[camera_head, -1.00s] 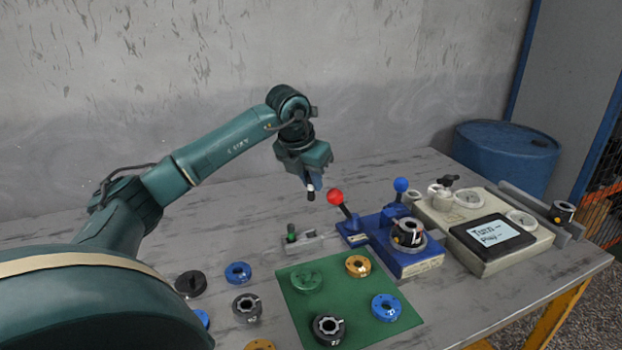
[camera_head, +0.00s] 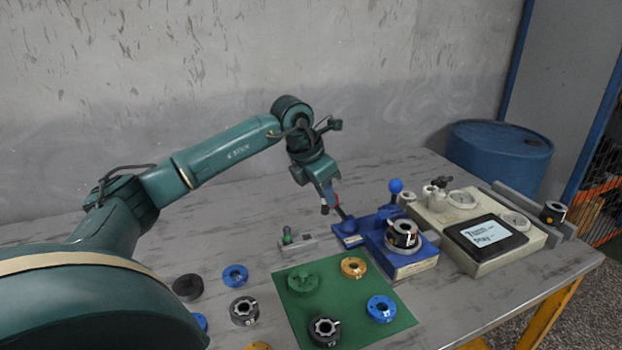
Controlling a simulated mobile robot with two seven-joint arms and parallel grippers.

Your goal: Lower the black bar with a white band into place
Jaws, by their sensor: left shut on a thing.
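My left gripper (camera_head: 329,200) points down and is shut on a small dark piece, most likely the black bar (camera_head: 324,210). Only its dark lower end shows below the fingers; I cannot make out the white band clearly at this size. A black ring-shaped part (camera_head: 403,235) sits on the blue fixture. My right gripper is not in view.
A blue-knobbed lever (camera_head: 396,187) stands behind the fixture. A grey block with a green knob (camera_head: 297,242) is to the left. A green mat (camera_head: 342,316) with several round parts lies in front. A beige panel with a screen (camera_head: 488,237) is at the right.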

